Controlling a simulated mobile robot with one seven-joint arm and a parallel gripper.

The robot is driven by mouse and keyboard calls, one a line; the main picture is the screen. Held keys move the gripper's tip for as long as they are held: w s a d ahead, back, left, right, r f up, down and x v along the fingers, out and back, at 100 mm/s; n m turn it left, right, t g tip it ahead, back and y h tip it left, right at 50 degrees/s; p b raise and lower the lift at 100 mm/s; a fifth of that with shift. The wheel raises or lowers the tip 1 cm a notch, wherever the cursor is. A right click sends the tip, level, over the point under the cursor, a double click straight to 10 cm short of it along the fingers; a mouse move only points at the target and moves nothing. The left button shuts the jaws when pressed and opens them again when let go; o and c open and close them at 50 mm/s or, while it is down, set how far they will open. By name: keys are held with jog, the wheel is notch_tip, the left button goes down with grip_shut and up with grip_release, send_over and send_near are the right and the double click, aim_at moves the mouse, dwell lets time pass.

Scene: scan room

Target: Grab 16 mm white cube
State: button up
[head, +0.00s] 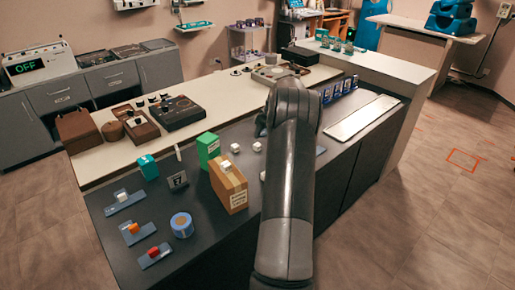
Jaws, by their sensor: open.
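Several small white cubes show in the head view, and I cannot tell by sight which is 16 mm. One white cube (226,165) sits on top of a brown cardboard box (229,188). Another white cube (235,147) is just right of the green box, and one more (257,146) lies further right on the dark counter. A white cube (263,175) is partly hidden beside my arm. A whitish cube (121,195) rests on a blue-grey plate (112,207) at the left. My arm reaches forward over the counter; my gripper is not visible, apparently hidden behind it.
Wooden apparatus (140,124) stands behind.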

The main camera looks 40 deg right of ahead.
aim_at(258, 144)
jog(key=x, duration=0.9)
jog(key=shift+s+a, duration=0.1)
jog(key=shift+a, duration=0.05)
jog(key=c, duration=1)
